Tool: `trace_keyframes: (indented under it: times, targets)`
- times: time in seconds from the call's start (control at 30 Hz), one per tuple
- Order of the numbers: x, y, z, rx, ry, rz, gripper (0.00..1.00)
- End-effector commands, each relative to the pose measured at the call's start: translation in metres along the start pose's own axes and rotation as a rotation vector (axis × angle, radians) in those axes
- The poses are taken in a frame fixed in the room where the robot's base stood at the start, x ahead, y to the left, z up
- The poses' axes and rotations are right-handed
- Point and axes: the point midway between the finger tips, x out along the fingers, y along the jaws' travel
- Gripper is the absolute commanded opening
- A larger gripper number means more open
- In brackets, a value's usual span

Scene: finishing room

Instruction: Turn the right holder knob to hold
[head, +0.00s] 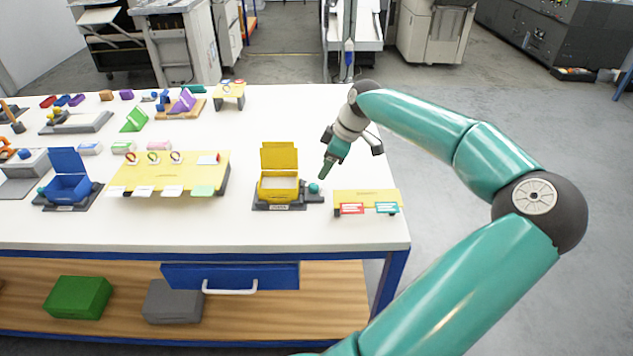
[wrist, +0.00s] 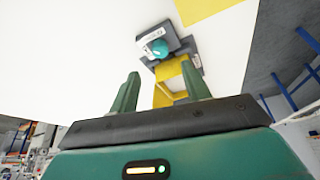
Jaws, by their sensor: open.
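The right holder (head: 278,187) is a yellow open box with its lid raised, on a dark grey base near the table's front right. Its round teal knob (head: 314,188) sits on the base at the box's right side. In the wrist view the knob (wrist: 158,48) shows beyond my fingertips, with small white labels beside it; their writing is too small to read. The yellow holder (wrist: 168,72) is partly hidden by my fingers. My gripper (head: 325,168) is open and empty, above and just behind the knob, apart from it. It also shows in the wrist view (wrist: 161,68).
A yellow stand (head: 367,197) with red and teal tags is just right of the knob. A yellow rack (head: 170,175) and a blue holder (head: 68,185) stand to the left. The white table (head: 265,120) is clear behind the right holder.

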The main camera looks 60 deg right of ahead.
Motion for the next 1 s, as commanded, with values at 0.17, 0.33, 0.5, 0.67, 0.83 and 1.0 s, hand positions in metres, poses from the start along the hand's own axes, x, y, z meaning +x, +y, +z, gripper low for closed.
trace_keyframes:
  times: [0.17,0.33,0.5,0.67,0.83,1.0]
  targets:
    - [0.036,0.000,-0.001,-0.003,0.002,-0.003,0.48]
    - [0.063,0.001,0.000,-0.004,0.001,-0.003,0.48]
    - [0.075,0.002,0.000,-0.004,0.000,-0.001,0.48]
    - [0.076,0.002,0.001,-0.004,0.000,-0.001,0.48]
    - [0.076,0.002,0.001,-0.004,0.000,-0.001,0.36]
    - [0.075,0.002,0.001,-0.004,0.000,-0.001,0.03]
